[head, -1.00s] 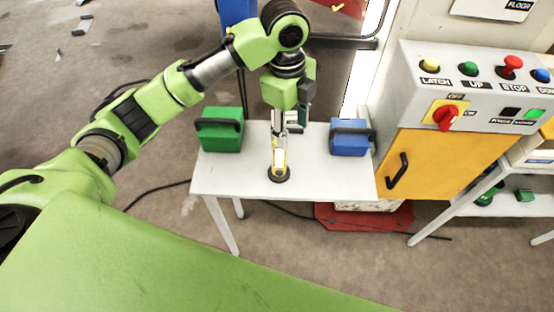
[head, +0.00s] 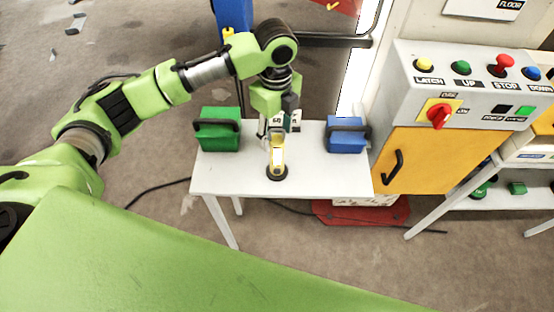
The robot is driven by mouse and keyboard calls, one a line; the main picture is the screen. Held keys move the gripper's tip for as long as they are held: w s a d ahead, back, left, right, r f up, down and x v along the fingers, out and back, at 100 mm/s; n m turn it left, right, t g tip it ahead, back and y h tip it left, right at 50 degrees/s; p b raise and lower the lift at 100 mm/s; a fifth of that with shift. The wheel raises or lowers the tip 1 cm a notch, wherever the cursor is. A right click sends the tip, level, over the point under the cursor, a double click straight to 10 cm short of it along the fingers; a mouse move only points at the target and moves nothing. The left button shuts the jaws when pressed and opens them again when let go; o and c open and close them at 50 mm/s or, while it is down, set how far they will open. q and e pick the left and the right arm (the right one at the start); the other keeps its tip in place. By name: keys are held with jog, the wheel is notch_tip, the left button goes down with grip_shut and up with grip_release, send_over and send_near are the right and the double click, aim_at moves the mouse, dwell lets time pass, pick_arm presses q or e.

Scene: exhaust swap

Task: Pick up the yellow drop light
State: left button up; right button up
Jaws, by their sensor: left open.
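The yellow drop light (head: 277,158) stands upright on a dark round base near the front middle of the small white table (head: 325,181). My left gripper (head: 270,136) points down just behind and above the drop light. Its jaws are open, and the light's top partly overlaps them in the picture. I cannot tell whether they touch the light. My right gripper is out of view.
A green block with a black handle (head: 220,130) stands left on the table and a blue one (head: 346,136) stands right. A control box (head: 470,85) above a yellow cabinet (head: 425,160) stands to the right. A red plate (head: 360,213) lies on the floor.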

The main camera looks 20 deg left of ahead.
aim_at(277, 139)
pick_arm(q)
notch_tip(277, 139, down, 4)
jog(key=shift+d+r+p, duration=0.1)
jog(key=shift+p, duration=0.55)
jog(key=shift+f, duration=0.35)
jog(key=shift+c, duration=0.3)
grip_shut()
jog(key=shift+r, duration=0.1)
